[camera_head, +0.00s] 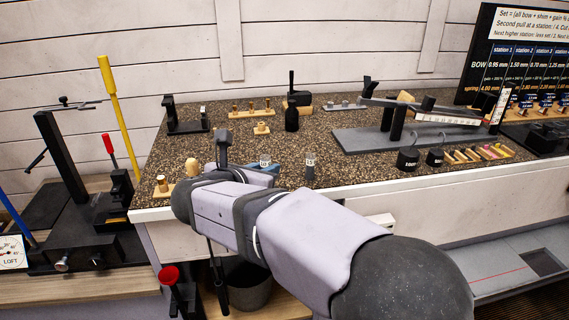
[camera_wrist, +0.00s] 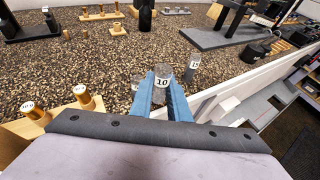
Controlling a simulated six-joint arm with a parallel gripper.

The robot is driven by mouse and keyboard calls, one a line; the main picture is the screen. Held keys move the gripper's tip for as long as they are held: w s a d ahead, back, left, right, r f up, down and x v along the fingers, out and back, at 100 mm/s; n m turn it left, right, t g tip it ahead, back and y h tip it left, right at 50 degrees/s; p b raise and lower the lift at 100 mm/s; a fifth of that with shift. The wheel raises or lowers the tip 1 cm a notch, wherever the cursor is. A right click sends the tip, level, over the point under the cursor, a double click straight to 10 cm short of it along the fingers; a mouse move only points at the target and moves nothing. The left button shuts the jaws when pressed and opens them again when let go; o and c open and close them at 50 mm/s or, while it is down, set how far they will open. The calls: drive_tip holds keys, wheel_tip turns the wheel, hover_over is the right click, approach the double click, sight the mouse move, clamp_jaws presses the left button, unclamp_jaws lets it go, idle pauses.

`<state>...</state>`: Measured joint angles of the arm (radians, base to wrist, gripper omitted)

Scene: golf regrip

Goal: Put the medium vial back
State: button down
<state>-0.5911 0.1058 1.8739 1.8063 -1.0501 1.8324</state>
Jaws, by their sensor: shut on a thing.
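My gripper (camera_wrist: 161,88) is shut on a grey vial with a white label reading 10 (camera_wrist: 163,75), which I take as the medium vial. It is held roughly upright between the blue fingertips, over the speckled worktop near its front edge. I cannot tell whether its base touches the surface. In the head view its label (camera_head: 265,163) shows just above my blue fingers (camera_head: 268,170). A second vial, labelled 15 (camera_wrist: 193,68), stands just right of it and also shows in the head view (camera_head: 310,168). A small grey piece (camera_wrist: 136,83) is partly hidden left of the fingers.
A wooden block with brass pieces (camera_wrist: 62,115) lies left of my gripper. Further back are wooden racks (camera_head: 250,112), a black bottle (camera_head: 291,117) and a grey base with a lever device (camera_head: 400,138). Black weights (camera_head: 408,158) stand at right.

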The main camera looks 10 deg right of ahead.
wheel_tip(320, 180, up, 5)
drive_tip(key=p, duration=0.3)
hover_over(284, 181)
drive_tip(key=shift+y, duration=0.3)
drive_tip(key=shift+f+b, duration=0.45)
drive_tip(key=shift+f, duration=4.45)
drive_tip(key=shift+f, duration=0.25)
drive_tip(key=c, duration=1.7)
unclamp_jaws()
drive_tip(key=shift+r, duration=0.1)
drive_tip(key=shift+r, duration=0.15)
drive_tip(key=shift+s+r, duration=0.1)
drive_tip(key=shift+s, duration=0.05)
drive_tip(key=v, duration=1.1)
drive_tip(key=shift+s+a+b, duration=0.2)
drive_tip(key=shift+s+b, duration=0.1)
drive_tip(key=shift+s, duration=0.05)
